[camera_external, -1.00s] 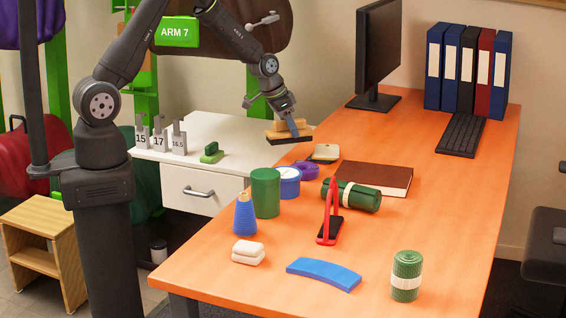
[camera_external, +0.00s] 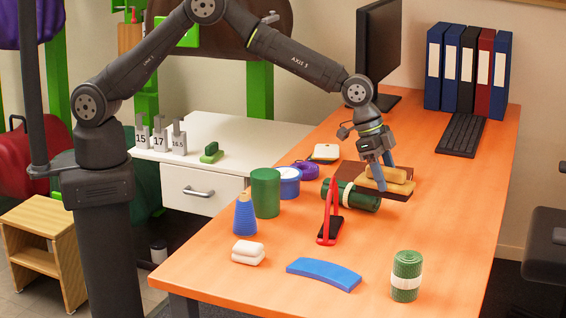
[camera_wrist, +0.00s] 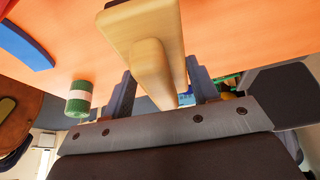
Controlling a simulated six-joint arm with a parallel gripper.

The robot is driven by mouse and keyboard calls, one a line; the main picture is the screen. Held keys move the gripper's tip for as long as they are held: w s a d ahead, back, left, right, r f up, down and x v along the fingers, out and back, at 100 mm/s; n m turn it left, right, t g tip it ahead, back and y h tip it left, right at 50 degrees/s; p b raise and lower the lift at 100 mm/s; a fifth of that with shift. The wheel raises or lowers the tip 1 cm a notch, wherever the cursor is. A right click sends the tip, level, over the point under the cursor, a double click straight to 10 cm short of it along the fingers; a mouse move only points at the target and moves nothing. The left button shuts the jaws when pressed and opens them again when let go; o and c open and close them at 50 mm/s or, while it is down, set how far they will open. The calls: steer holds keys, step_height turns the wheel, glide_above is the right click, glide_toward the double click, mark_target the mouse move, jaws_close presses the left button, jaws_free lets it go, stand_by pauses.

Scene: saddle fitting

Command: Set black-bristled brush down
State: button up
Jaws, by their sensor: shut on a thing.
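The black-bristled brush (camera_external: 397,174) has a pale wooden block and grip, with a dark underside. My gripper (camera_external: 378,182) is shut on its grip, reaching down from above. In the wrist view the brush (camera_wrist: 145,28) extends from between the two fingers, and its bristles are hidden.
A red-framed stand (camera_external: 329,232) is nearer the front. The keyboard (camera_external: 462,135) lies farther back. The tabletop right of the brush is clear.

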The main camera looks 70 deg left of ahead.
steer(key=s+d+r+m+g, duration=0.1)
steer(key=s+d+m, duration=0.1)
steer(key=s+d, duration=0.5)
steer(key=s+d+r+m, duration=0.1)
steer(key=s+d, duration=0.2)
steer(key=d, duration=0.7)
steer(key=shift+h, duration=0.4)
steer(key=w+a+f, duration=0.1)
steer(key=w+f, duration=0.1)
steer(key=w, duration=0.1)
steer(key=w+f, duration=0.2)
steer(key=w, duration=0.2)
steer(key=w+a+f, duration=0.1)
steer(key=w+f, duration=0.2)
steer(key=shift+w+a, duration=0.3)
steer(key=shift+w, duration=0.05)
steer(key=shift+f, duration=2)
steer(key=shift+f, duration=0.15)
steer(key=o, duration=1.1)
steer(key=shift+c, duration=0.2)
